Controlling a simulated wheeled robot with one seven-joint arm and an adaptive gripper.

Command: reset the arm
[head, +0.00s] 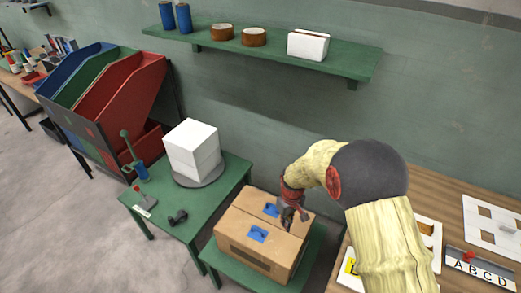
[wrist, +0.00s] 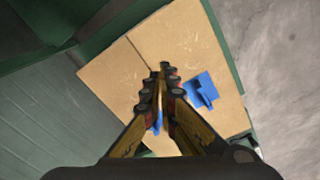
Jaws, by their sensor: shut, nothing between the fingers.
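My gripper (head: 290,216) is shut and empty. In the head view it hangs at the end of my yellow arm, above the cardboard-coloured box (head: 252,220). In the wrist view my gripper (wrist: 162,72) points toward the top of the box (wrist: 202,52), its fingertips together near the seam. I cannot tell how far above the box top the fingertips are. Two blue pieces lie on the box top: the front one (head: 257,234) and the back one (head: 271,210), which is close to my gripper. In the wrist view one blue piece (wrist: 201,90) is clear, and another is partly hidden by the fingers.
The box stands on a low green table (head: 313,252). A green side table (head: 222,196) at left holds white blocks (head: 192,148) on a grey disc. A wooden table (head: 450,197) with letter boards stands at right. A green shelf (head: 270,48) is on the wall.

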